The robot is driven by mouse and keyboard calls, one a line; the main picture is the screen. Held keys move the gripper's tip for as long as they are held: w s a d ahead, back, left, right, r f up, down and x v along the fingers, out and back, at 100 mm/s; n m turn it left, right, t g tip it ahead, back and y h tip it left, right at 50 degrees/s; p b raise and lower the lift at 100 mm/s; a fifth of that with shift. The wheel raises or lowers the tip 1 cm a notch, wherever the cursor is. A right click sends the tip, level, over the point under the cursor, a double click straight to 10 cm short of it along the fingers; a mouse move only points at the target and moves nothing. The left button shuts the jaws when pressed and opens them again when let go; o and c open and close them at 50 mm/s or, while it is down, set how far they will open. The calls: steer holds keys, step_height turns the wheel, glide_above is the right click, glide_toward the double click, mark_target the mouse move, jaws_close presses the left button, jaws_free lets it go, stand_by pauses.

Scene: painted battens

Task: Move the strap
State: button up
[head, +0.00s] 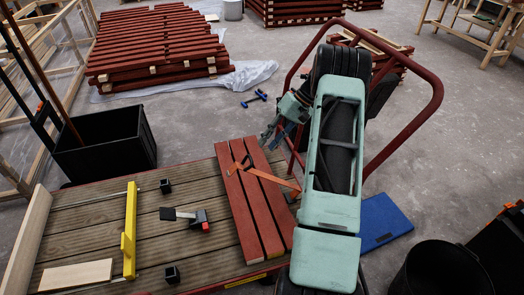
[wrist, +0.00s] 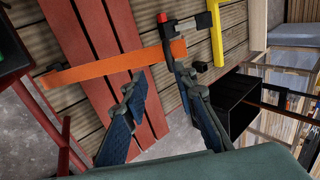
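The orange strap (head: 274,179) lies across the red battens (head: 258,205) on a slatted deck, with a bent end at its left in the head view. In the wrist view the strap (wrist: 110,64) runs as a flat band across the battens (wrist: 100,30), passing beyond my fingertips. My gripper (wrist: 153,62) is open, one finger on each side of a clear gap. In the head view my gripper (head: 276,122) is small and partly hidden by my arm, above the far end of the battens. Whether a finger touches the strap I cannot tell.
A clamp (head: 186,217), a yellow level (head: 130,230) and small black blocks lie on the deck (head: 85,222). A black bin (head: 105,147) stands at left. A red tubular rail (head: 408,130) curves around my arm. A blue mat (head: 380,220) lies at right.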

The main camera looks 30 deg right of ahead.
steer(key=v, duration=0.6)
steer(key=shift+d, duration=0.1)
